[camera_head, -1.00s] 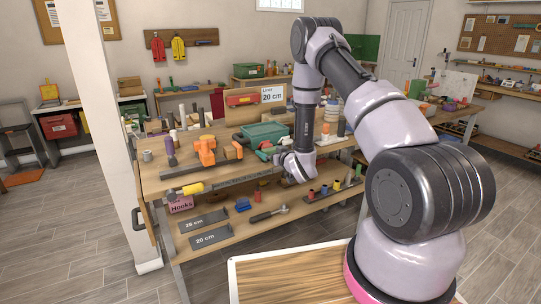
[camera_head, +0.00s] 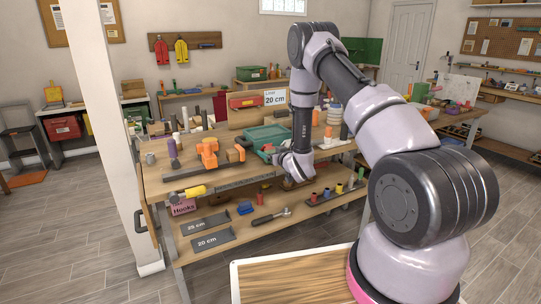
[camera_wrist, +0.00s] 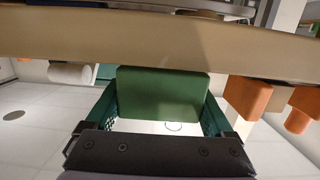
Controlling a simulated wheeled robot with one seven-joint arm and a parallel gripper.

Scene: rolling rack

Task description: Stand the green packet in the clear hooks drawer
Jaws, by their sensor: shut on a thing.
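The green packet (camera_wrist: 163,93) shows in the wrist view as a flat green block in front of my wrist. My gripper (camera_wrist: 160,120) is shut on it. In the head view my gripper (camera_head: 284,160) is at the front edge of the bench top, by the teal crate, and the packet there is too small to make out surely.
A white post (camera_head: 112,130) stands left of the bench.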

